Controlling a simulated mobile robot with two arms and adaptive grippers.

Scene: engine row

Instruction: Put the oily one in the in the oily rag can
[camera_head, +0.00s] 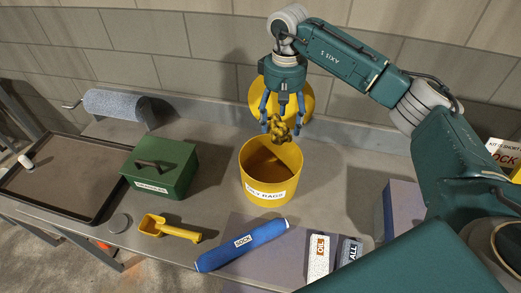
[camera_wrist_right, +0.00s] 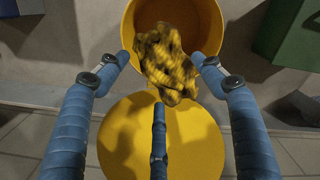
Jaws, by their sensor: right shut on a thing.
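The oily rag can (camera_head: 257,187) is a yellow bucket labelled "OILY RAGS" in the middle of the bench, with its mouth open. Its round yellow lid (camera_head: 303,98) stands raised behind it; the lid also shows in the wrist view (camera_wrist_right: 195,140). My right gripper (camera_head: 281,122) is shut on a crumpled, dark-stained yellow rag (camera_head: 281,132). The rag hangs above the back part of the can's mouth. In the wrist view the rag (camera_wrist_right: 168,65) sits between the blue fingers (camera_wrist_right: 160,62) and covers part of the opening. My left gripper is out of view.
A green box (camera_head: 160,172) stands left of the can. A yellow scoop (camera_head: 170,230), a blue "SOCK" roll (camera_head: 243,245) and an "OIL" carton (camera_head: 318,255) lie or stand in front. A black-rimmed tray (camera_head: 60,185) and grey roll (camera_head: 115,104) are at the left.

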